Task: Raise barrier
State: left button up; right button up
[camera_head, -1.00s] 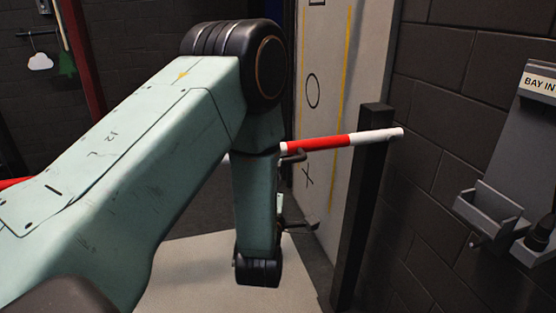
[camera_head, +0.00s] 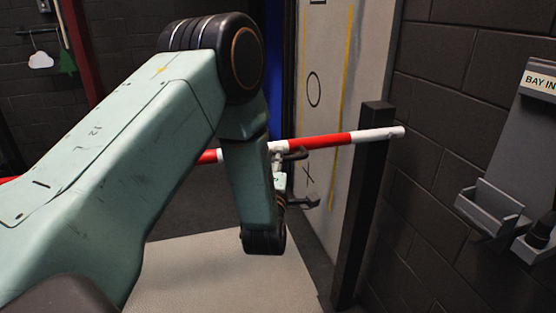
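The barrier (camera_head: 330,141) is a red and white striped pole. It runs almost level across the head view, and its white right end lies at the dark post (camera_head: 360,215). My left arm hides part of its left stretch. My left gripper (camera_head: 303,178) is just below and in front of the pole, partly hidden by my forearm. Its two dark fingers are spread, one close to the underside of the pole and one lower. Nothing shows between them. I cannot tell whether the upper finger touches the pole. My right gripper is out of view.
Behind the barrier is a pale panel (camera_head: 322,100) with yellow lines and drawn symbols. A grey wall unit (camera_head: 525,140) with trays and a "BAY IN" label hangs on the right brick wall. A pale floor mat (camera_head: 225,280) lies below.

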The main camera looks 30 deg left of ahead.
pick_arm(q)
grip_shut()
dwell(0.3)
